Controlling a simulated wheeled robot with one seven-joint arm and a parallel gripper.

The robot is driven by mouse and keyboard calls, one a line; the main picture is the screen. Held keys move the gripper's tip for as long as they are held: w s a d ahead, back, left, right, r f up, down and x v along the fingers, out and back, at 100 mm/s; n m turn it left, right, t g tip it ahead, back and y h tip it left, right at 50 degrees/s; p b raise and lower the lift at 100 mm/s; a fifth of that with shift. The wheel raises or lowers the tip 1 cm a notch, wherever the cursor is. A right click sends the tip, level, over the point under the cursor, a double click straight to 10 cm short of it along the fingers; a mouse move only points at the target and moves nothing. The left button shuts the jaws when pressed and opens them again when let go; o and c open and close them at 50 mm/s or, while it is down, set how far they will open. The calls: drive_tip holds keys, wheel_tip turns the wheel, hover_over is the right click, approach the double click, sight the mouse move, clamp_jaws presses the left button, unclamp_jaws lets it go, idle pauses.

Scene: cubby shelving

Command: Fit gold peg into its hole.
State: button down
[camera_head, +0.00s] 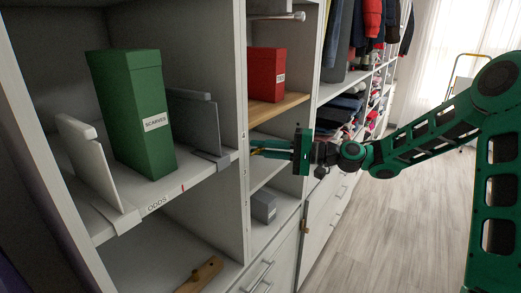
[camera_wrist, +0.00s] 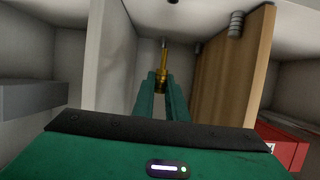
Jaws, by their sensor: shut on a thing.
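The gold peg (camera_wrist: 162,62) is held between the two green fingers of my gripper (camera_wrist: 161,92). Its thin shaft points away toward the pale wall of the cubby in the wrist view. I cannot tell whether its tip touches the wall. In the head view my gripper (camera_head: 272,148) reaches leftward into the cubby below the wooden shelf board, and the peg is small there. A small dark spot or pin (camera_wrist: 198,47) shows to the right of the peg tip, beside the board. No hole at the tip can be made out clearly.
The wooden shelf board (camera_wrist: 232,68) stands close on the right in the wrist view, with a grey ribbed pin (camera_wrist: 236,24) against it. A red box (camera_head: 266,75) sits on this board. A grey box (camera_head: 264,207) lies below. A green box (camera_head: 132,115) stands left.

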drive_tip(key=shift+s+a, duration=0.85)
drive_tip(key=shift+s, duration=0.2)
drive_tip(key=shift+s+a, duration=0.8)
drive_tip(key=shift+s, duration=0.25)
drive_tip(key=shift+s+a+r, duration=0.1)
drive_tip(key=shift+s+a, duration=0.5)
drive_tip(key=shift+s, duration=0.2)
drive_tip(key=shift+s+a, duration=0.6)
drive_tip(key=shift+s, duration=0.2)
idle(0.8)
drive_tip(key=c, duration=1.7)
unclamp_jaws()
drive_tip(key=v, duration=1)
drive_tip(key=shift+d, duration=0.4)
